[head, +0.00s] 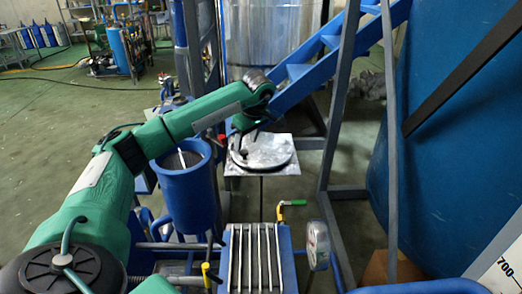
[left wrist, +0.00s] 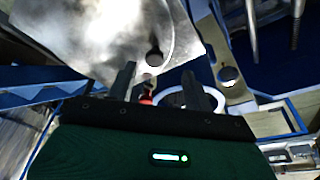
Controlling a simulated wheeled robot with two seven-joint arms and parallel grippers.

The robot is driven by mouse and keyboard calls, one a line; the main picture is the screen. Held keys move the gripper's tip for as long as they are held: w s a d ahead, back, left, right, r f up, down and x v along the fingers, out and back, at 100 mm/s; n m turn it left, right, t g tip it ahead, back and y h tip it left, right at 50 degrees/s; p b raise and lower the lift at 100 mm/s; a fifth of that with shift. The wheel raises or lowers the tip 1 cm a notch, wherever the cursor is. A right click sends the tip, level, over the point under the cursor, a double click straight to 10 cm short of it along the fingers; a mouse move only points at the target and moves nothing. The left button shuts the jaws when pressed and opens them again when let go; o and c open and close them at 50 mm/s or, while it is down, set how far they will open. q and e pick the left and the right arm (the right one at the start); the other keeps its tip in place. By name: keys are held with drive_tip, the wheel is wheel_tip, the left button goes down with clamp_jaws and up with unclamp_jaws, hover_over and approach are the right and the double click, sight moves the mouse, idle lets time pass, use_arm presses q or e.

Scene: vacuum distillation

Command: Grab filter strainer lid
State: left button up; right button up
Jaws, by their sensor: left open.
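A round grey metal lid, which I take to be the filter strainer lid (head: 270,152), lies flat on a square shiny metal plate (head: 287,171). The lid also shows in the left wrist view (left wrist: 130,30), with a dark round knob (left wrist: 153,58) near its edge. My left gripper (head: 239,154) is over the left part of the lid. In the left wrist view its two dark fingers (left wrist: 156,72) are apart, with the knob just beyond and between their tips. I cannot tell whether they touch it. My right gripper is not in view.
A blue cylindrical vessel (head: 190,205) with an open top stands left of the plate, under my left arm. Blue stairs (head: 300,75) and a grey post (head: 341,100) rise behind and to the right. A green-handled valve (head: 293,203) and a gauge (head: 318,243) stand in front.

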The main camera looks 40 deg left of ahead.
sight(244, 151)
use_arm(q)
drive_tip(key=shift+w+a+f, duration=0.15)
drive_tip(key=shift+a+f, duration=0.05)
drive_tip(key=shift+f, duration=0.35)
drive_tip(key=x, duration=0.1)
drive_tip(key=p+x, duration=0.1)
drive_tip(key=x, duration=0.1)
drive_tip(key=shift+w+a+f, duration=0.2)
drive_tip(key=shift+a+f, duration=0.05)
drive_tip(key=shift+f, duration=0.3)
drive_tip(key=shift+c, duration=0.6)
clamp_jaws()
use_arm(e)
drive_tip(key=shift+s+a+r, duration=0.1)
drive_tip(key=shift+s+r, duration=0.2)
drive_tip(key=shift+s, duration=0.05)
